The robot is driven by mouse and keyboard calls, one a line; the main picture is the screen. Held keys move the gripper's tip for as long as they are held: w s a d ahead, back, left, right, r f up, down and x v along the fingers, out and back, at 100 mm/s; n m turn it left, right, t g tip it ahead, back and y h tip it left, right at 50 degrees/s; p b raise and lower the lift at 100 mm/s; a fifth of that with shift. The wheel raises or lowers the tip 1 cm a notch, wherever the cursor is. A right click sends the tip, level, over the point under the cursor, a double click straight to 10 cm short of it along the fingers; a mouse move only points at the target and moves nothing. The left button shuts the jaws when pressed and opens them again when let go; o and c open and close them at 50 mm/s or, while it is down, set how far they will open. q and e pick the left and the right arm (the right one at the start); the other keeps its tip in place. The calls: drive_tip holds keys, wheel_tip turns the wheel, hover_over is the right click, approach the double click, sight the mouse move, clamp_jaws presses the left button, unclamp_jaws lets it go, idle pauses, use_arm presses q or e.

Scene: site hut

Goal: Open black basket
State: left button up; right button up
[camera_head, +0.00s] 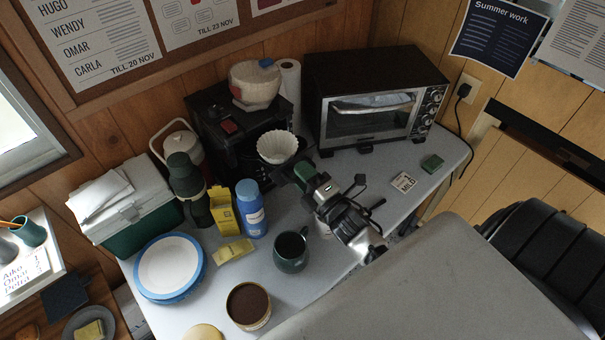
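The black coffee maker (213,121) stands at the back of the grey table, with a red switch on its front. Its black basket (258,158) is at its right front, mostly hidden by a white fluted paper filter (278,147), which shows from above. My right gripper (296,176) is just in front of and right of the basket, its arm reaching in from the lower right. Its dark fingers blend into the dark parts behind, so I cannot tell whether they touch the basket or are open. My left gripper is not in view.
A toaster oven (330,85) stands right of the coffee maker. A blue can (250,208), a yellow carton (223,208) and a dark mug (291,250) stand near my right arm. An open brown-filled tin (248,306) is at the front. The table's right part is fairly clear.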

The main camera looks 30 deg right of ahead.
drive_tip(key=b+v, duration=0.3)
drive_tip(key=v, duration=0.8)
idle(0.6)
